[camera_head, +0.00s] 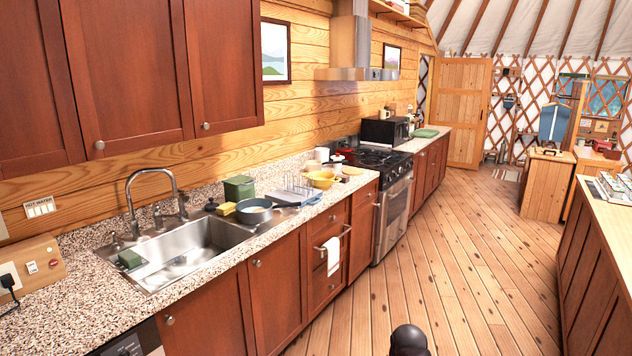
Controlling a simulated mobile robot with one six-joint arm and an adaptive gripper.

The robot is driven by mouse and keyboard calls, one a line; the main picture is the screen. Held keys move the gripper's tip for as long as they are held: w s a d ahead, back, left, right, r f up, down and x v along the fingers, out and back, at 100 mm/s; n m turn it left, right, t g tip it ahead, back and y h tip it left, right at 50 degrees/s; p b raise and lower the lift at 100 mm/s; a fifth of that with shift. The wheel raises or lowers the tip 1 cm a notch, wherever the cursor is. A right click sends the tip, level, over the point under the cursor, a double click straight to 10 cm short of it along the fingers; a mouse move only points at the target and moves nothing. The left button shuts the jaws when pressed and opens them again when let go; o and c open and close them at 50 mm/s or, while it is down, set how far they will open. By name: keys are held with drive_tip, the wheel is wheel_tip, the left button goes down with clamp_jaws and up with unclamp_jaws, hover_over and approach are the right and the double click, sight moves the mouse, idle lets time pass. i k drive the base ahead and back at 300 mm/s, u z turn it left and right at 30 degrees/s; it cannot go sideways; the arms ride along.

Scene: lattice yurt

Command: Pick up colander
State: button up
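A yellow bowl-shaped vessel (321,181), which looks like the colander, sits on the speckled counter between the sink and the stove. Holes in it are too small to make out. Its base is partly hidden by the dish rack area in front. My gripper is not in view. Only a dark rounded part, probably of my own arm, shows at the bottom edge, well apart from the counter.
A blue-grey pan (254,211) stands by the sink (190,250), near a yellow sponge (222,209) and a green box (239,188). A wire dish rack (300,190) is close to the yellow vessel. A white towel (333,256) hangs below. The plank floor (440,250) is clear.

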sight(322, 180)
drive_tip(key=u, duration=0.35)
drive_tip(key=i, duration=3.15)
drive_tip(key=z, duration=0.25)
